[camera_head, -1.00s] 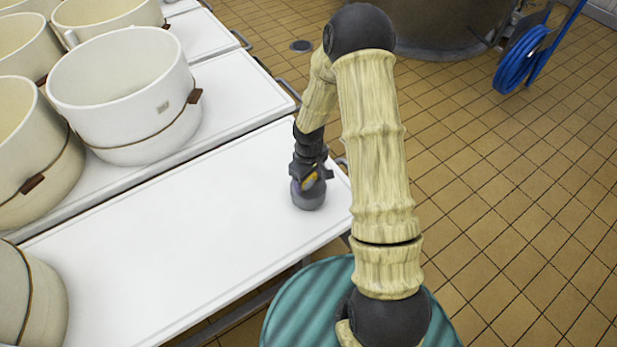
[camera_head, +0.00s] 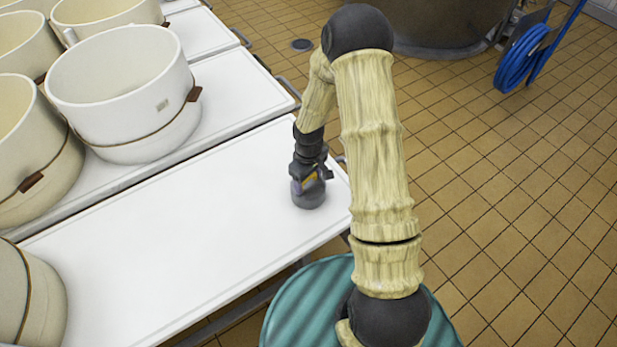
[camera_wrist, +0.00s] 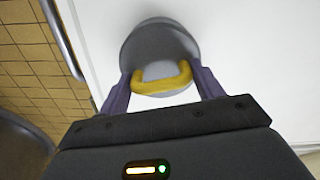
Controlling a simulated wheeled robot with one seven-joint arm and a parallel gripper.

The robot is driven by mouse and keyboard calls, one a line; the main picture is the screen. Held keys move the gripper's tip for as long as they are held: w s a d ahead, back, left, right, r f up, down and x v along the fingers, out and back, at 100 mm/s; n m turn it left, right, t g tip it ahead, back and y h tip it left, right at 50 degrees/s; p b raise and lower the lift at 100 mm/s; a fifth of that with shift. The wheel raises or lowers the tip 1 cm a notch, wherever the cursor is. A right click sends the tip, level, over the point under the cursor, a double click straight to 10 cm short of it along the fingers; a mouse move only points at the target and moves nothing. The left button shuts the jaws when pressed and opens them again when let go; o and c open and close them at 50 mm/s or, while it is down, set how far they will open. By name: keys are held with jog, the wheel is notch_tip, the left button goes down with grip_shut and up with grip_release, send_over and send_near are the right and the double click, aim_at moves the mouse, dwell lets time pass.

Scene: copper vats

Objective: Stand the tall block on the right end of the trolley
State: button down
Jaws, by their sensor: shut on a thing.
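A grey rounded piece (camera_head: 308,198) with a yellow handle-like part stands at the right end of the white trolley top (camera_head: 185,230). Its base appears to touch the surface. In the wrist view the grey piece (camera_wrist: 160,45) lies just beyond my fingers, and the curved yellow handle (camera_wrist: 163,80) runs between them. My gripper (camera_head: 311,177) points down and is shut on this handle; it also shows in the wrist view (camera_wrist: 161,84). No other tall block is in view, and I cannot tell the piece's full height.
Large cream pots (camera_head: 125,95) with brown bands stand on the neighbouring trolley at the left. Another pot (camera_head: 35,295) stands at this trolley's left end. The middle of the top is bare. A blue hose (camera_head: 522,62) and a copper vat (camera_head: 440,25) are at the back.

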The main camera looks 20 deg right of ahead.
dwell(0.3)
jog(key=shift+c, duration=1)
grip_release()
jog(key=shift+s, duration=0.1)
jog(key=shift+r+p, duration=3.15)
jog(key=shift+r, duration=0.35)
